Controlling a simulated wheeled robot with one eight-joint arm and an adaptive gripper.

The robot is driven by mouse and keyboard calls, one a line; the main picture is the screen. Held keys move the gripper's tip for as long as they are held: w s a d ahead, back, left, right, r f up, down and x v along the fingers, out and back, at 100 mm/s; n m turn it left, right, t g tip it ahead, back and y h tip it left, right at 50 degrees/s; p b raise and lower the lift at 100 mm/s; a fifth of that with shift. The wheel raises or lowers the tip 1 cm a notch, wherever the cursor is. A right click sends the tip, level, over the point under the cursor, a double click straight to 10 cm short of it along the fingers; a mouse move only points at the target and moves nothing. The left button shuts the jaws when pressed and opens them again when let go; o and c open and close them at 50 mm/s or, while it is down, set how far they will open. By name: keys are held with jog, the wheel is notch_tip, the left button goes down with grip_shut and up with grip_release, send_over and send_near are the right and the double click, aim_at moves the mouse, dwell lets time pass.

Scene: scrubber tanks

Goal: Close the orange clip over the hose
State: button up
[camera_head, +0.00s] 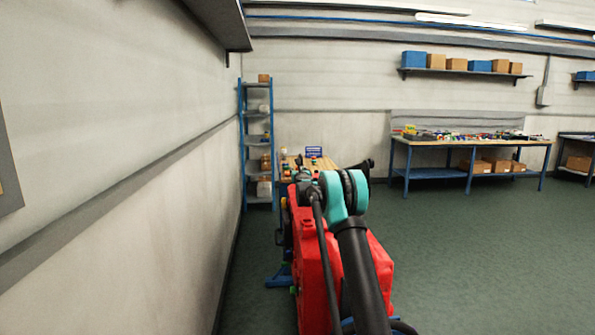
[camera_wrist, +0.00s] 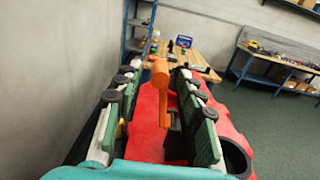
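The orange clip (camera_wrist: 160,85) stands upright over the red tank (camera_wrist: 149,115) in the middle of the wrist view. My gripper (camera_wrist: 158,75) is open, with one green-and-black finger on each side of the clip. Both fingers look apart from it. In the head view, the red tank (camera_head: 377,265) is below my arm, and the arm hides most of my gripper and the clip. A dark slot shows beside the clip's lower part. I cannot clearly make out the hose under the clip.
A bare wall (camera_head: 110,180) runs close along the left. A wooden table (camera_wrist: 205,72) and a blue shelf rack (camera_head: 258,145) stand beyond the tank. A workbench (camera_head: 470,143) is at the back right. The green floor (camera_head: 480,250) on the right is clear.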

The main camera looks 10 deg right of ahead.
jog(key=shift+w, duration=1.3)
jog(key=shift+c, duration=0.6)
grip_shut()
